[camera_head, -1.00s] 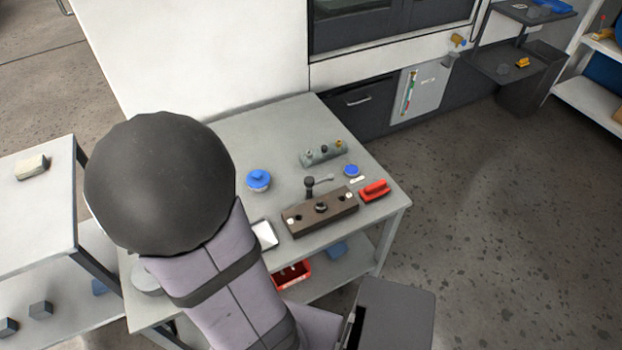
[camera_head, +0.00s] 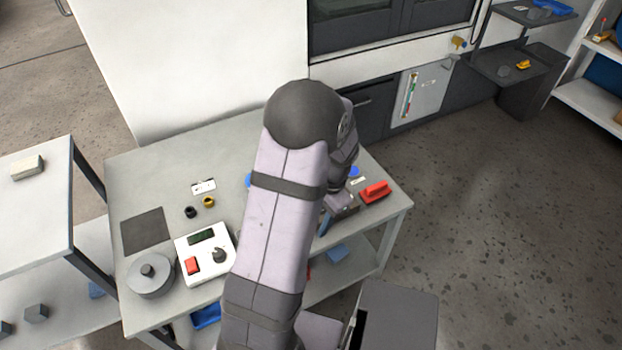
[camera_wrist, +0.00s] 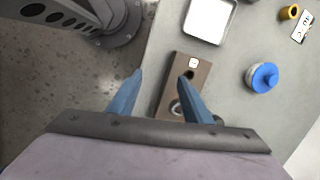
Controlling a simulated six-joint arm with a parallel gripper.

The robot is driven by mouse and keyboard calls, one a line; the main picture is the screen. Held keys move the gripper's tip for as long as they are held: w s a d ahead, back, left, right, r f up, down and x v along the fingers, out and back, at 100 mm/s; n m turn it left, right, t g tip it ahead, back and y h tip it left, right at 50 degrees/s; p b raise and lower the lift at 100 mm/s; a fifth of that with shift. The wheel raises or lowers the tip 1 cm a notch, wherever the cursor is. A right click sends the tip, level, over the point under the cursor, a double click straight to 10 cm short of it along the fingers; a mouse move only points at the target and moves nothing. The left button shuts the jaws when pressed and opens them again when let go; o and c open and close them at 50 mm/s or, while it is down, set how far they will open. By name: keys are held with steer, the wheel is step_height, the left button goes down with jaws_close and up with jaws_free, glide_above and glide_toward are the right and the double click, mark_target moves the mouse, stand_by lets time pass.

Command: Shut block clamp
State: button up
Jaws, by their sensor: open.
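The block clamp (camera_wrist: 201,69) is a brown block with a pale square piece, a dark hole and a round metal ring on top. In the wrist view it lies below my gripper (camera_wrist: 161,77), near the table edge. My gripper is open, its blue fingers wide apart with nothing held. The right finger overlaps the block and hides part of it; the left finger is over the floor beyond the edge. I cannot tell whether the right finger touches the block. In the head view my arm hides most of the clamp. Its black-knobbed lever is not clearly visible now.
A white tray (camera_wrist: 209,18) and a blue-lidded jar (camera_wrist: 262,78) are near the clamp. A red-handled tool (camera_head: 375,192) lies at the right table edge. A white control box (camera_head: 205,254) and a grey round piece (camera_head: 150,276) stand at the left.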

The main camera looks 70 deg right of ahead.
steer(key=w+d+r+m+t+h, duration=0.1)
steer(key=w+d+r+m+h, duration=0.15)
steer(key=d+m, duration=0.5)
steer(key=w+d+r+m+t+h, duration=0.1)
steer(key=d+r+m, duration=0.35)
steer(key=m, duration=0.55)
steer(key=shift+s+p+x, duration=0.15)
steer(key=shift+p+x, duration=0.05)
steer(key=shift+x, duration=1.9)
steer(key=shift+s+p+x, duration=0.15)
steer(key=shift+p+x, duration=0.05)
steer(key=shift+x, duration=1.85)
steer(key=shift+a+f, duration=0.1)
jaws_close()
